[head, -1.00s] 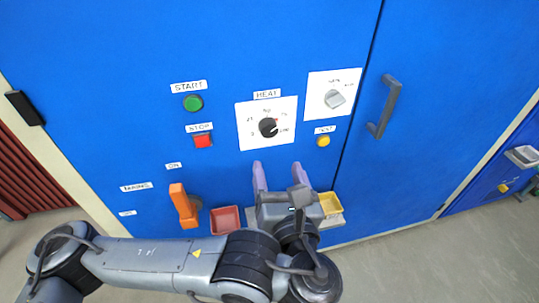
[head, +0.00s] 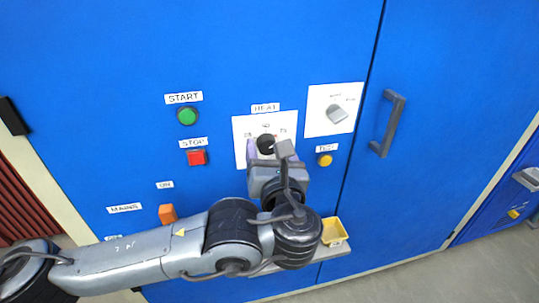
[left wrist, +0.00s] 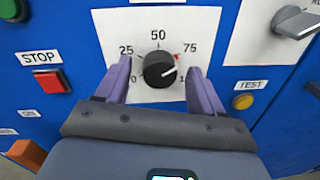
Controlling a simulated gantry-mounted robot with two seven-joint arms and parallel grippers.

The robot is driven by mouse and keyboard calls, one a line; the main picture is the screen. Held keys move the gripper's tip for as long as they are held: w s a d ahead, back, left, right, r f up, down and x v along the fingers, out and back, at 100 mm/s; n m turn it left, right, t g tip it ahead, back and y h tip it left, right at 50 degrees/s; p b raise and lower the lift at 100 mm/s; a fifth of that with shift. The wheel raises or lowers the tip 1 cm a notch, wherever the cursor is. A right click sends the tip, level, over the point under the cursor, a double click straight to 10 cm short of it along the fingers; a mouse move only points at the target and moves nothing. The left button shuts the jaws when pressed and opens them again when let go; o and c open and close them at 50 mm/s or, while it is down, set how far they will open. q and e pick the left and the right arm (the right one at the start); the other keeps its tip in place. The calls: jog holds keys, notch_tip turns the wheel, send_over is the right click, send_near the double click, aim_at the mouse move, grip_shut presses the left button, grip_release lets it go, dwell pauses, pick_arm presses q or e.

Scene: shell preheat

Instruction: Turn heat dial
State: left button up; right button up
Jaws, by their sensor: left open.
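The heat dial is a round black knob (left wrist: 160,70) on a white plate (left wrist: 190,25) marked 25, 50, 75 and more. Its white pointer line points right and slightly up in the left wrist view, below the 75 and a small red mark. In the head view the dial (head: 266,144) shows just above my left gripper (head: 268,150). My left gripper (left wrist: 158,85) is open, with a purple finger on each side of the knob and a gap on both sides. I cannot tell how far the fingertips are from the plate. My right gripper is not in view.
Left of the dial are a green START button (head: 187,116) and red STOP button (head: 197,157). A grey selector knob (head: 336,113) and yellow TEST button (head: 324,160) are to the right.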

pick_arm(q)
jog(key=shift+w, duration=0.2)
jog(key=c, duration=1.1)
jog(key=shift+o, duration=0.2)
jog(key=shift+f, duration=0.1)
